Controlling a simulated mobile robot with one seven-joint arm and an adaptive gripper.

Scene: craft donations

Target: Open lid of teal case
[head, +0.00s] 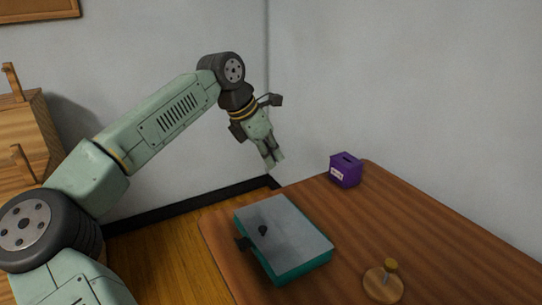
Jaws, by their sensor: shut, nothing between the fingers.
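The teal case (299,271) lies on the wooden table near its left edge. Its flat grey lid (285,228) is closed, with a small dark knob (263,230) on top and a dark tab or latch (243,244) on its left side. My gripper (273,161) hangs in the air above and behind the case, pointing down. It is shut and empty, and it is apart from the case and the table.
A purple box (346,170) with a slot in its top and a white label stands at the table's far corner. A round wooden piece with a peg and yellowish knob (383,284) stands right of the case. The table's right part (450,240) is clear. Walls stand behind.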

